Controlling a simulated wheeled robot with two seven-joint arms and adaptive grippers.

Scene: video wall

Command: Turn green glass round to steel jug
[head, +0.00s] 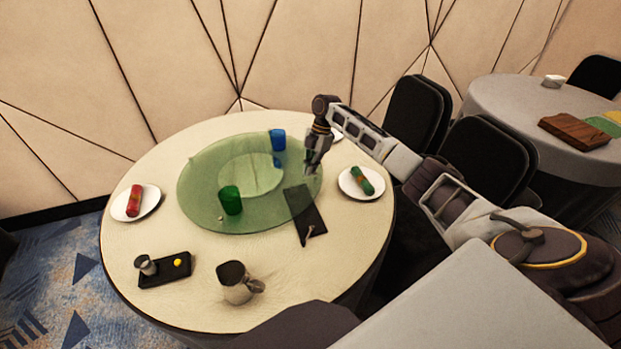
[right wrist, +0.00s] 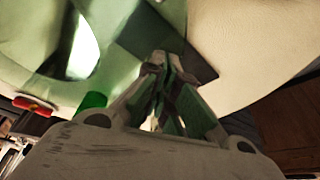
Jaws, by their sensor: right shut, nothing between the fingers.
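The green glass (head: 231,200) stands upright on the front part of the round, see-through green turntable (head: 200,185). It also shows, partly hidden, at the left in the right wrist view (right wrist: 92,101). The steel jug (head: 236,284) stands on the table in front of the turntable, its handle to the right. A blue glass (head: 277,139) stands at the turntable's back right. My right gripper (head: 312,172) points down at the turntable's right edge, fingers shut and empty, apart from both glasses. In the right wrist view its fingertips (right wrist: 160,62) are together; contact with the turntable is unclear. My left gripper is out of view.
Black chairs (head: 415,112) stand at the right.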

